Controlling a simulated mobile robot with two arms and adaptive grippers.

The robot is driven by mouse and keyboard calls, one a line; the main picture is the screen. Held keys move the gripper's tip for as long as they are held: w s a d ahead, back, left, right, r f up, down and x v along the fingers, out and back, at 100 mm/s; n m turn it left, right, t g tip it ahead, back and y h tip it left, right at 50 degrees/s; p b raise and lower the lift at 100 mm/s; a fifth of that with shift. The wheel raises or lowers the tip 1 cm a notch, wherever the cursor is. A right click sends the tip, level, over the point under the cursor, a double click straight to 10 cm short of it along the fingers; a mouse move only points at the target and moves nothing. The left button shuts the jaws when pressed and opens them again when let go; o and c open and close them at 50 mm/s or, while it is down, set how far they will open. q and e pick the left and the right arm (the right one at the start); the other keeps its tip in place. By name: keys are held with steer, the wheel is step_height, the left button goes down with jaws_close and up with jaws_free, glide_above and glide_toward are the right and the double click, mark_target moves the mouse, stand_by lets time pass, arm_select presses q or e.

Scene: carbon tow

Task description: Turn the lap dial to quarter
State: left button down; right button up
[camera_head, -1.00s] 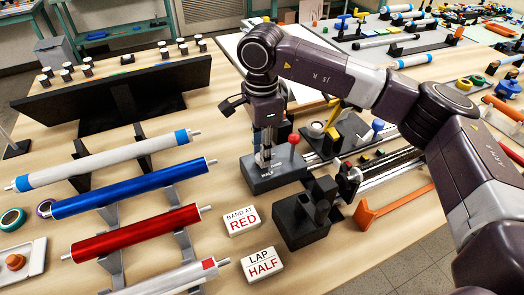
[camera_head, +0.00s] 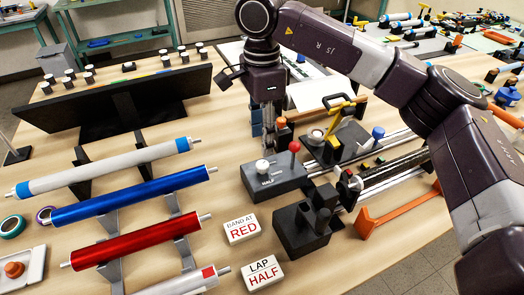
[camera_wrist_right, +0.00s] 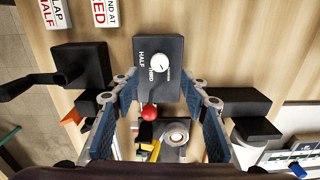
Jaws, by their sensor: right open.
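The lap dial is a white knob (camera_head: 262,166) on top of a dark grey box (camera_head: 285,182) near the middle of the table. In the right wrist view the knob (camera_wrist_right: 159,64) shows whole, with HALF and other small labels around it; I cannot tell surely which label it points to. My right gripper (camera_head: 268,125) is above and behind the box, apart from the knob. In the wrist view its blue-padded fingers (camera_wrist_right: 160,85) are spread wide with nothing between them. My left gripper is out of view.
A red ball lever (camera_head: 294,147) stands at the box's back corner. Cards reading BAND AT RED (camera_head: 242,228) and LAP HALF (camera_head: 262,272) lie in front. A black fixture (camera_head: 302,228) stands to the right. Blue (camera_head: 130,196) and red (camera_head: 135,240) rolls rest on stands at left.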

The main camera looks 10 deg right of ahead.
steer(key=shift+r, duration=2.2)
